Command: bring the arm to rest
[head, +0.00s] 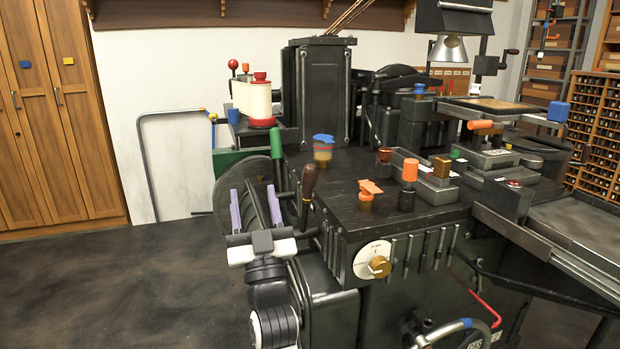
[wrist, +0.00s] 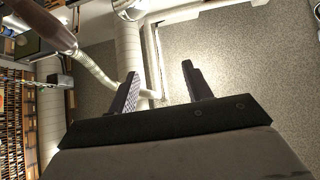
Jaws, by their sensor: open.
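My gripper (head: 254,206) is in the head view, left of the middle, just off the left front side of the black type caster (head: 345,190). Its two purple fingers point up and stand apart, with nothing between them. In the wrist view my gripper (wrist: 160,88) shows its two dark fingers spread and empty against the grey ceiling. A lever with a brown wooden handle (head: 309,180) stands close to the right of my gripper in the head view. This brown handle (wrist: 52,25) also shows at the upper left of the wrist view.
A green-handled lever (head: 277,143) and a dark wheel (head: 234,188) stand just behind my gripper. A dial (head: 373,262) and several orange and blue knobs are on the machine. The floor (head: 110,285) at the left is clear, up to wooden cabinets (head: 60,110).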

